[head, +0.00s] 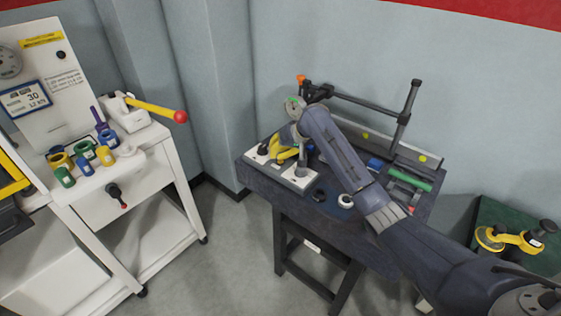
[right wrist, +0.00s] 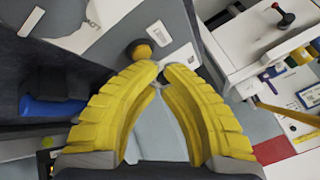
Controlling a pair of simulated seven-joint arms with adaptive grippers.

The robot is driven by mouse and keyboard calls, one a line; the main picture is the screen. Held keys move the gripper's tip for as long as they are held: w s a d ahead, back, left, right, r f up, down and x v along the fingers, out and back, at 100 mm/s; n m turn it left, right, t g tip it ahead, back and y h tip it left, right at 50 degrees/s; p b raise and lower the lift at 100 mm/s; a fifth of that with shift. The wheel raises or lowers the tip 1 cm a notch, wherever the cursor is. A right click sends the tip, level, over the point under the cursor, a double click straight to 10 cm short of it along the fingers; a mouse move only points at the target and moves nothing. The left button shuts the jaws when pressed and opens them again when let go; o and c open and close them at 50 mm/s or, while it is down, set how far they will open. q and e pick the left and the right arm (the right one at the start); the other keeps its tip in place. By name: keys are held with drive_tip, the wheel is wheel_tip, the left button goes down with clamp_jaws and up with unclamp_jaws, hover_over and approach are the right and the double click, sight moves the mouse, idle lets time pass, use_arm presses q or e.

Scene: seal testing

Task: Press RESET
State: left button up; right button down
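No lettering reading RESET can be made out in either view. In the head view a white control panel (head: 296,184) lies on the left end of the dark workbench, with a dark round knob (head: 262,150) at its left. My right gripper (head: 279,161), with yellow fingers, points down over this panel. A dark round knob with an orange-yellow collar (right wrist: 141,50) is just beyond the left fingertip; contact cannot be told. My left gripper is not in view.
The dark workbench (head: 318,225) carries a grey bar frame (head: 365,104) at its back and a green cylinder (head: 410,180) at right. A white cart (head: 145,180) with coloured rings and a red-tipped lever (head: 160,109) stands left.

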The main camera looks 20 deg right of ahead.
sight(277, 160)
drive_tip(key=shift+f, duration=0.4)
idle(0.7)
drive_tip(key=shift+r, duration=0.85)
drive_tip(key=shift+r, duration=2.5)
